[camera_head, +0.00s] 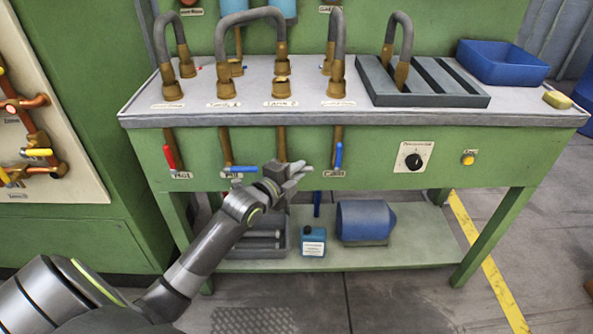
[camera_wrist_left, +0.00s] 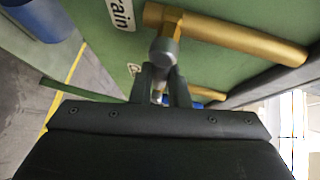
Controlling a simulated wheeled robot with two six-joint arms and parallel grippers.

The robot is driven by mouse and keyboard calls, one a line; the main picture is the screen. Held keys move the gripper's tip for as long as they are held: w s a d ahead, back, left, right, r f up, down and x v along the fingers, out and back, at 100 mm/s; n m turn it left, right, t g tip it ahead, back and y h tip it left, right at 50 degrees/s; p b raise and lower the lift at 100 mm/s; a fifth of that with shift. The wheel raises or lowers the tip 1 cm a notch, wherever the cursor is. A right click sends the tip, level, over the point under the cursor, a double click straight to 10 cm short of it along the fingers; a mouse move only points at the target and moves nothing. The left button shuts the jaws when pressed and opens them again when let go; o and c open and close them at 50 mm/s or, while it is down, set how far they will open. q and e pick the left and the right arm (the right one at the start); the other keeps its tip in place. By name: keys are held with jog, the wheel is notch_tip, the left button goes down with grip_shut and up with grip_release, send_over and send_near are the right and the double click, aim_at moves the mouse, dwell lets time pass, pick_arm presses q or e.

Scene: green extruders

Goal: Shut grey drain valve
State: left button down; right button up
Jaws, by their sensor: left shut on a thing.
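In the head view, my left gripper (camera_head: 296,170) is at the bench's front panel, below the third pipe (camera_head: 282,145), and hides most of the valve there. The handle's exact angle is hard to tell. My right gripper is not in view.
A red lever (camera_head: 169,157) and a blue lever (camera_head: 240,169) are left of the gripper; another blue lever (camera_head: 338,155) is close on its right. A black knob (camera_head: 413,161) is farther right. The lower shelf holds a blue bottle (camera_head: 313,241) and a blue motor (camera_head: 364,220).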

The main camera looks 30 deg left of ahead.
pick_arm(q)
jog(key=c, duration=1.5)
grip_release()
jog(key=shift+o, duration=0.6)
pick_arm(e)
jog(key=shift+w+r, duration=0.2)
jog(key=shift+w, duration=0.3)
